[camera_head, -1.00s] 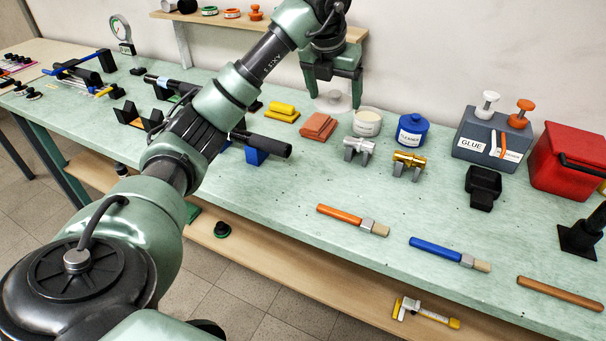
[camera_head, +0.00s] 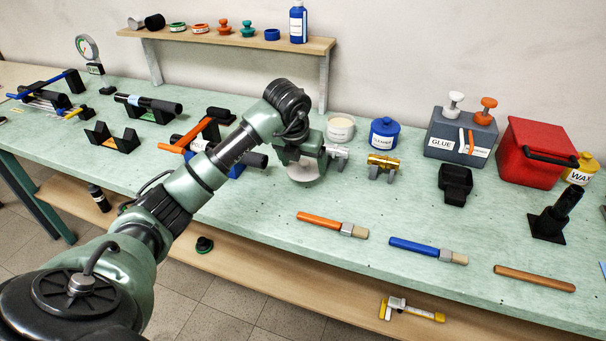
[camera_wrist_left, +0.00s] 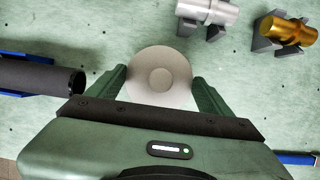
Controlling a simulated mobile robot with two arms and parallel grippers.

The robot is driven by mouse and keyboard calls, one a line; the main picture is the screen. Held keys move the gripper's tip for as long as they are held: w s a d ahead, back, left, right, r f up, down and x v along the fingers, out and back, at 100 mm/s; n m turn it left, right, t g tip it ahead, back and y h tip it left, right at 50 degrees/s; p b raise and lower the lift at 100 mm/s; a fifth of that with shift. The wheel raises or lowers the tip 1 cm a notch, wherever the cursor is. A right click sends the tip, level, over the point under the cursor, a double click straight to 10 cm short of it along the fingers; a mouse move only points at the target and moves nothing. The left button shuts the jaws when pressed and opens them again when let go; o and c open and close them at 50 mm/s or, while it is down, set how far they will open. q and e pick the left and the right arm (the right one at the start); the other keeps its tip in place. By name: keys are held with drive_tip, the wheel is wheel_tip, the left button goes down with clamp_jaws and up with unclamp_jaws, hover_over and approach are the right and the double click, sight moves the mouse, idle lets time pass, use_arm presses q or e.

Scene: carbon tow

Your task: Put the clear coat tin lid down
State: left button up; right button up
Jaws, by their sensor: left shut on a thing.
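My left gripper (camera_head: 303,165) is shut on a pale grey round lid (camera_head: 305,178), which lies flat and level below its fingers. In the left wrist view the lid (camera_wrist_left: 160,65) shows as a disc with a smaller raised circle at its middle, between the two green fingers. It is over bare green bench top; I cannot tell whether it touches the bench. A pale tin (camera_head: 340,130) with a white label stands behind and to the right of the gripper. My right gripper is not in view.
A silver fitting (camera_head: 338,154) on a grey stand is close right of the gripper, with a gold fitting (camera_head: 383,165) beyond. A black tube (camera_wrist_left: 45,80) on a blue holder lies to the left. An orange-handled brush (camera_head: 325,222) lies in front. Bench between these is clear.

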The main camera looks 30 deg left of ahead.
sight(302, 171)
use_arm(q)
wheel_tip(302, 171, down, 4)
drive_tip(key=shift+f, duration=0.1)
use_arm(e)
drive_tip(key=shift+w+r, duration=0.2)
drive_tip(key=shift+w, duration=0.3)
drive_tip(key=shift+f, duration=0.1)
use_arm(q)
drive_tip(key=shift+f, duration=0.15)
drive_tip(key=o, duration=1.2)
drive_tip(key=shift+o, duration=0.2)
drive_tip(key=shift+r+p, duration=0.3)
drive_tip(key=shift+r, duration=0.05)
drive_tip(key=shift+s+r, duration=0.15)
drive_tip(key=shift+r, duration=0.2)
drive_tip(key=b+v, duration=0.1)
drive_tip(key=v, duration=1)
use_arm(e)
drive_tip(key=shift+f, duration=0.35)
